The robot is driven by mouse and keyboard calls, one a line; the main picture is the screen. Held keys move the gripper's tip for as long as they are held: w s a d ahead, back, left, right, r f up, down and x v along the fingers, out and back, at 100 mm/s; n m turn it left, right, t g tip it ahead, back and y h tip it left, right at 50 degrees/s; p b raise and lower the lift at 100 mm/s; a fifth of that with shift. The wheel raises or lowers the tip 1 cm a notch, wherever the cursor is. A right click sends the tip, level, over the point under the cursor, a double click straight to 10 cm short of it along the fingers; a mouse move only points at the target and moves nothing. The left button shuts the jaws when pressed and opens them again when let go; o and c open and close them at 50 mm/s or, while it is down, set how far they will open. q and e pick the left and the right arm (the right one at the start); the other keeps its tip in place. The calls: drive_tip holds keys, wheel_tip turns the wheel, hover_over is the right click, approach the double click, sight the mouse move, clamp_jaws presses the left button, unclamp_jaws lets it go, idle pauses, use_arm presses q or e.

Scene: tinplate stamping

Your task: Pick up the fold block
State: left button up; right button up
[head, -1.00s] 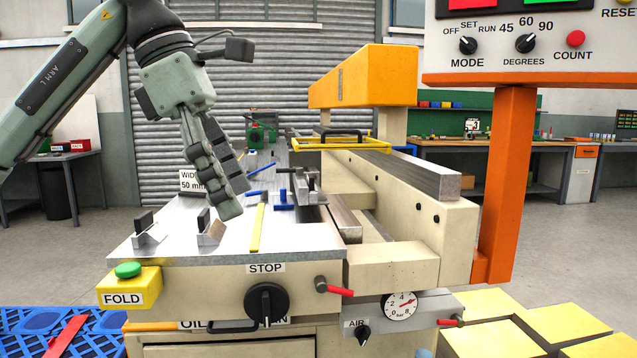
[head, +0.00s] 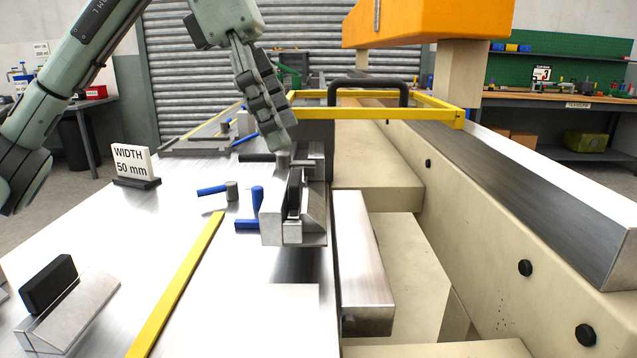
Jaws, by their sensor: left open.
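Steel blocks with black grips are in view, and none is labelled as the fold block. One (head: 312,228) sits at the machine's inner table edge, beside blue-handled levers (head: 250,222). Another angled steel block with a black grip (head: 85,308) stands on the near left of the steel table (head: 110,230). My left gripper (head: 284,148) is open, seen nearly side-on, and points down just above and behind the block at the table edge. I see nothing between its fingers, and I cannot tell whether it touches anything. My right gripper is not in view.
A yellow guard frame (head: 390,112) with a black handle (head: 368,84) stands right behind the gripper. The orange head (head: 430,20) overhangs at the back. A width sign (head: 132,163) and a yellow strip (head: 180,285) are on the table. The table's left middle is clear.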

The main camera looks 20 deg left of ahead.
sight(297, 177)
use_arm(q)
drive_tip(key=shift+w+d+f, duration=0.1)
drive_tip(key=shift+w+f, duration=0.05)
drive_tip(key=shift+f, duration=0.15)
drive_tip(key=shift+s+d+f, duration=0.1)
drive_tip(key=shift+d+f, duration=0.1)
drive_tip(key=shift+f, duration=0.35)
drive_tip(key=shift+s+d+f, duration=0.1)
drive_tip(key=shift+d+f, duration=0.1)
drive_tip(key=shift+f, duration=0.35)
drive_tip(key=x, duration=0.4)
drive_tip(key=shift+a+f, duration=0.1)
drive_tip(key=shift+f, duration=0.35)
drive_tip(key=shift+s, duration=0.1)
drive_tip(key=c, duration=1)
drive_tip(key=shift+f, duration=0.1)
clamp_jaws()
